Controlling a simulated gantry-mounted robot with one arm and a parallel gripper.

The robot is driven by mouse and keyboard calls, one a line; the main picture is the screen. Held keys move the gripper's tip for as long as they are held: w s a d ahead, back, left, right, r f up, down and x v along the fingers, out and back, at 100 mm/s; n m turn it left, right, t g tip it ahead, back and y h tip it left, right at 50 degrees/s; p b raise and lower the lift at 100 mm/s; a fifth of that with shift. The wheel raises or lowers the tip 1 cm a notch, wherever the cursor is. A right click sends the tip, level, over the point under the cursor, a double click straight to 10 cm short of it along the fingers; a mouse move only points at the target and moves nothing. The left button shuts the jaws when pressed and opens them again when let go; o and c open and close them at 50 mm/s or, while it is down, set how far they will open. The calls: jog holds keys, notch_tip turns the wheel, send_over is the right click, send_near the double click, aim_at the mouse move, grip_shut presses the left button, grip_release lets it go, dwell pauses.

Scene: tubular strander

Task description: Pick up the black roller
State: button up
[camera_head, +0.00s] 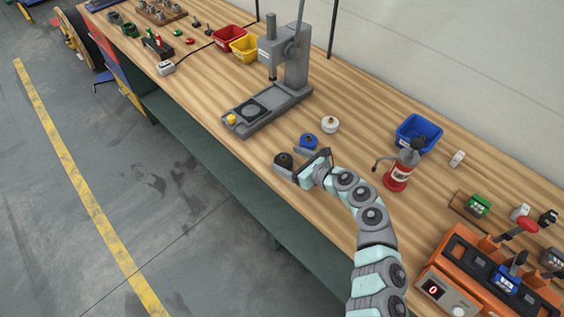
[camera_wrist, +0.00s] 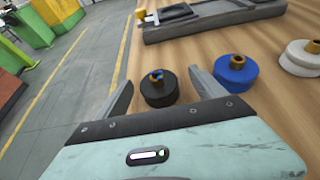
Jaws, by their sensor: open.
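The black roller (camera_wrist: 159,91) stands upright on the wooden bench between the two open fingers of my gripper (camera_wrist: 163,92) in the wrist view. In the head view the black roller (camera_head: 284,160) sits near the bench's front edge, at the fingertips of my gripper (camera_head: 290,163). A blue roller (camera_wrist: 236,69) stands just right of the right finger, and it also shows in the head view (camera_head: 308,141).
A white roller (camera_head: 330,124) stands behind the blue one. A grey press (camera_head: 285,65) with a flat base is further left on the bench (camera_head: 200,75). A red oil can (camera_head: 398,172) and a blue bin (camera_head: 418,133) are to the right. The bench's front edge is close to my gripper.

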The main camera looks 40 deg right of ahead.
aim_at(281, 157)
jog(key=x, duration=0.4)
jog(key=shift+a+r, duration=0.2)
jog(key=shift+r, duration=0.1)
jog(key=shift+x, duration=0.8)
jog(key=shift+s+f, duration=0.1)
jog(key=shift+c, duration=0.2)
grip_shut()
